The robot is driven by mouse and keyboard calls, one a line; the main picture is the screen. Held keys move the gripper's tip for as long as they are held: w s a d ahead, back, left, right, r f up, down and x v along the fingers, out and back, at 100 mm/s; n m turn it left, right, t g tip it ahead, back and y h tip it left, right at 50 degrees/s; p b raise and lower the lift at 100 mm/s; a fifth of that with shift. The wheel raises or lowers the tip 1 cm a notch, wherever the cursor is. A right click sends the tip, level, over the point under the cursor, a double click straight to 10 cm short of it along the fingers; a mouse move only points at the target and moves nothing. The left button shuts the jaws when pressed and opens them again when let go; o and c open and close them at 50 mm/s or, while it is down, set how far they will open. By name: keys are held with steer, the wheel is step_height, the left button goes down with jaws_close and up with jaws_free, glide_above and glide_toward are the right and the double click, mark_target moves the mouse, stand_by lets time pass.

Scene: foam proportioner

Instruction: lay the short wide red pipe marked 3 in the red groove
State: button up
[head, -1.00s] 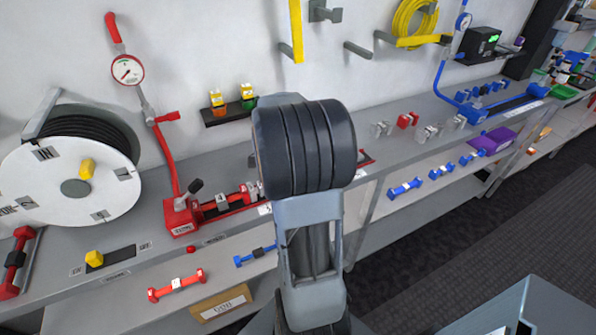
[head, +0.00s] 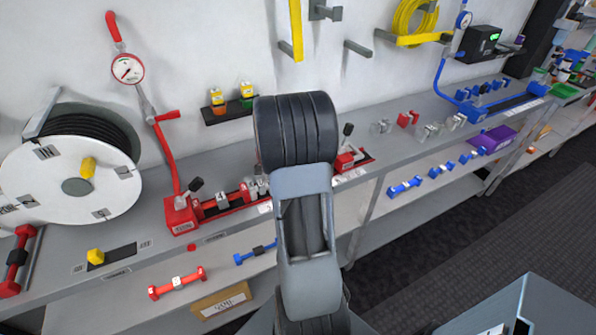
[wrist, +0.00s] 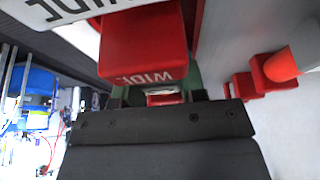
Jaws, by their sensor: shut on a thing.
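My gripper (wrist: 158,97) is shut on a red pipe (wrist: 145,45) in the wrist view. The pipe's near end flange reads WIDE and fills the top middle. Part of its red and pale middle shows between the green fingers. Its number cannot be read. In the head view my own arm hides the gripper and the pipe. The red groove (head: 228,211) runs along the workbench, with a red end block and black knob at its left. Its middle is behind my arm, and its right end shows past the arm. I cannot tell whether the pipe touches the groove.
Grey-and-red pieces (head: 222,199) sit in the groove's left part. A red gauge arm (head: 165,150) rises behind it. A white hose reel (head: 70,185) stands left. A red pipe (head: 177,283) and a blue pipe (head: 255,253) lie on the lower shelf. Red parts (wrist: 268,75) show close right.

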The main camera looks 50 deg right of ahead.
steer(key=shift+f, duration=0.25)
steer(key=o, duration=1)
steer(key=shift+r, duration=0.1)
steer(key=shift+o, duration=0.2)
